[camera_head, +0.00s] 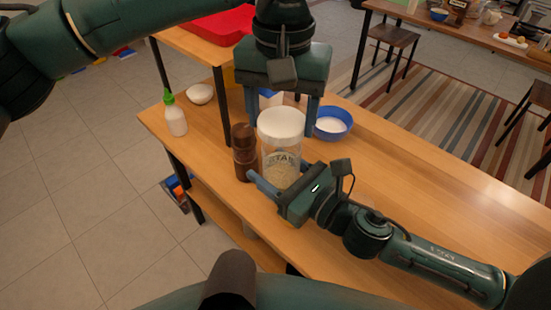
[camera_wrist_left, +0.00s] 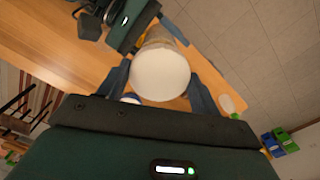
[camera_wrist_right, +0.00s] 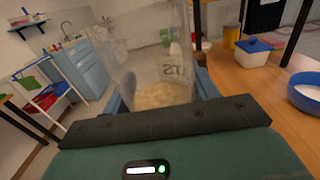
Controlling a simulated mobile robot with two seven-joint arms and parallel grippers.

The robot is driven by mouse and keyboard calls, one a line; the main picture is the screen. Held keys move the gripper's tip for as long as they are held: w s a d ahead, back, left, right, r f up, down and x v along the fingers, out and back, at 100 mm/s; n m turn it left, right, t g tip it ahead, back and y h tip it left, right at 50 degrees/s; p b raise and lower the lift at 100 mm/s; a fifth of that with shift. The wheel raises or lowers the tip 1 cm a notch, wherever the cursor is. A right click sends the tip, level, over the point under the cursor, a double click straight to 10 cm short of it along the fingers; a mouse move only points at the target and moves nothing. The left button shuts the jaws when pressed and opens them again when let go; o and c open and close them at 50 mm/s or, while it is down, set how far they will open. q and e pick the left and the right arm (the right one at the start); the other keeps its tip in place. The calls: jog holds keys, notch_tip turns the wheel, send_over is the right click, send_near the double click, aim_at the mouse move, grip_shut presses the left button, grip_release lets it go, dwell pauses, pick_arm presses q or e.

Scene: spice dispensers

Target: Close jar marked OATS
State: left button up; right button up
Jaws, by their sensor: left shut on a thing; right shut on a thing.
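The clear jar (camera_head: 283,165) stands on the wooden table with pale oats in its lower part. Its dark lettering shows through the glass, partly reversed, and fits OATS. The white round lid (camera_head: 282,123) is at the jar's top; I cannot tell whether it is fully seated. My left gripper (camera_head: 283,112) comes from above, its fingers on both sides of the lid, shut on it. The lid also fills the space between the fingers in the left wrist view (camera_wrist_left: 160,74). My right gripper (camera_head: 268,190) is shut on the jar's lower body, which shows in the right wrist view (camera_wrist_right: 160,70).
A brown wooden mill (camera_head: 244,155) stands close left of the jar. A blue bowl (camera_head: 333,123) with white contents is behind right. A green-capped bottle (camera_head: 175,116) and white bowl (camera_head: 199,93) stand at the left. The table's right part is clear.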

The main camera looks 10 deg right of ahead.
aim_at(281, 171)
pick_arm(q)
jog(key=shift+f, duration=0.1)
dwell(0.4)
jog(key=shift+f, duration=0.8)
jog(key=shift+f, duration=0.55)
